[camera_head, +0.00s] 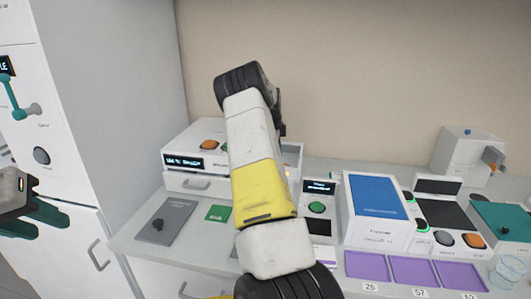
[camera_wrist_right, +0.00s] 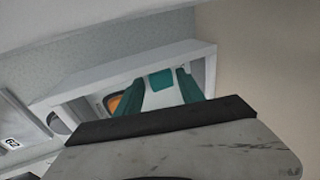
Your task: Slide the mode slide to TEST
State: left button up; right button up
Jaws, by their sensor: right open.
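I cannot make out a mode slide or a TEST label for certain. A grey panel (camera_head: 176,211) with a small dark knob (camera_head: 158,224) lies on the counter at left; its lettering is too small to read. A white device (camera_head: 180,147) with a lit display and an orange button stands behind it. My left gripper (camera_head: 52,226) is at the left edge, its teal fingers apart, empty and away from the counter. My right gripper is hidden in the head view. In the right wrist view its teal fingers (camera_wrist_right: 159,78) are open, over a pale device with an orange button (camera_wrist_right: 115,102).
My right arm covers the middle of the counter. A green square (camera_head: 218,213), a blue-topped box (camera_head: 376,197) and purple trays (camera_head: 368,266) lie on the counter. A white cabinet (camera_head: 105,90) stands at left. A grey machine (camera_head: 462,150) stands at the back right.

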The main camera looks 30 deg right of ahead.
jog(key=shift+r, duration=0.1)
jog(key=shift+r, duration=3.45)
